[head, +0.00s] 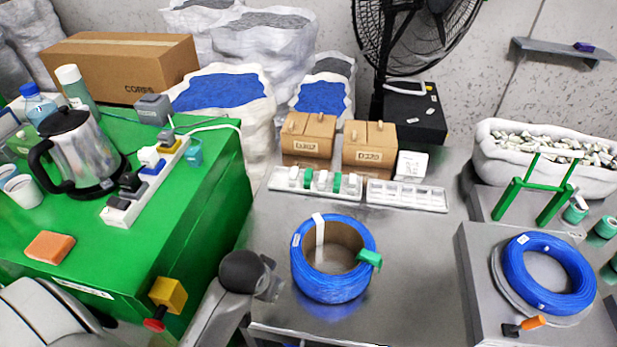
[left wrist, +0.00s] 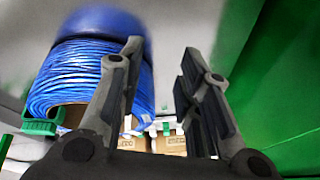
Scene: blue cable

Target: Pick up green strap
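A coil of blue cable (head: 335,278) stands on the grey metal table, wound around a brown core. A green strap (head: 370,258) is on the right side of its rim, and a white strap (head: 319,240) crosses its back left. My left gripper (head: 268,278) is just left of the coil, apart from the green strap. In the left wrist view its fingers (left wrist: 161,60) are spread and empty. The blue coil (left wrist: 80,75) lies behind the left finger there, with a green piece (left wrist: 40,127) at its lower left edge. My right gripper is not in view.
Behind the coil are a parts tray (head: 318,185) with white and green pieces and cardboard boxes (head: 308,138). A green bench (head: 190,225) with a kettle (head: 80,150) stands left. A second blue coil (head: 548,272) lies right. The table right of the coil is clear.

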